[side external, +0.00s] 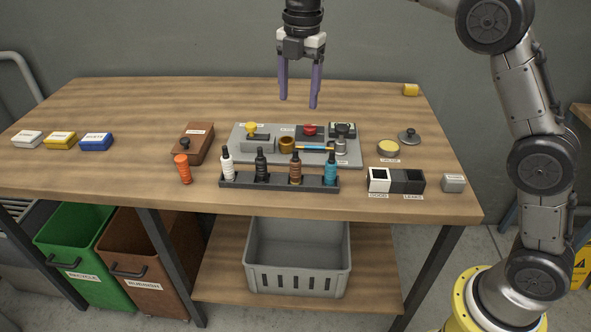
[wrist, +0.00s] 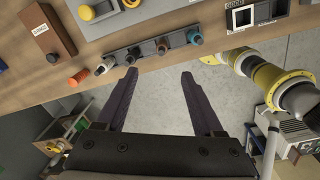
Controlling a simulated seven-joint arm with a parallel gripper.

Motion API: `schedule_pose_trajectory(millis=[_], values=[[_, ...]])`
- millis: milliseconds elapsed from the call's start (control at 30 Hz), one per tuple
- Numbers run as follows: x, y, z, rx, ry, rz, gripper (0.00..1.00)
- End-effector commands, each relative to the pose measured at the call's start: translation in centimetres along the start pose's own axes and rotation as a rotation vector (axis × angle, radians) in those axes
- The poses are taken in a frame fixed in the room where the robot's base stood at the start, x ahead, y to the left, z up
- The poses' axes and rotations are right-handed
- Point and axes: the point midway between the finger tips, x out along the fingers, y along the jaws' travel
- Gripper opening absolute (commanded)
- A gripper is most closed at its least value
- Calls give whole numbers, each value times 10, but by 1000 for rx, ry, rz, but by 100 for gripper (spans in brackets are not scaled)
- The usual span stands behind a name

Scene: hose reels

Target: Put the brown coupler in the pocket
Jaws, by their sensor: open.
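A dark rack (side external: 207,181) near the table's front edge holds several hose pieces with dark tips. The brown one, which looks like the brown coupler (side external: 295,168), stands upright between a black one (side external: 261,166) and a blue one (side external: 331,168); it also shows in the wrist view (wrist: 162,47). A brownish-gold ring (side external: 287,145) sits on the grey board behind. I cannot tell which opening is the pocket; a white-rimmed box (side external: 378,180) and a dark box (side external: 407,182) right of the rack have open tops. My gripper (side external: 299,103) is open and empty, high above the table; its fingers (wrist: 158,72) are apart.
An orange piece (side external: 183,169) stands left of the rack, beside a brown box (side external: 193,143). A grey board (side external: 350,156) with red and yellow knobs lies behind the rack. White, yellow and blue blocks (side external: 61,138) lie far left. The table's left-middle is clear.

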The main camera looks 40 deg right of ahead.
Motion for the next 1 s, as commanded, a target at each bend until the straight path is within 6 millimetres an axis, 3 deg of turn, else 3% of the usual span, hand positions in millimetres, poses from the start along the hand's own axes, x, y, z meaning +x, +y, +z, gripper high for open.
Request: schedule_pose_trajectory(millis=[33, 267, 600, 867, 1000], values=[[13, 4, -2, -4, 6, -23, 69], [42, 5, -5, -11, 14, -54, 69], [101, 1, -6, -9, 13, -53, 69], [119, 0, -7, -9, 13, -52, 69], [139, -4, -8, -9, 14, -54, 69]])
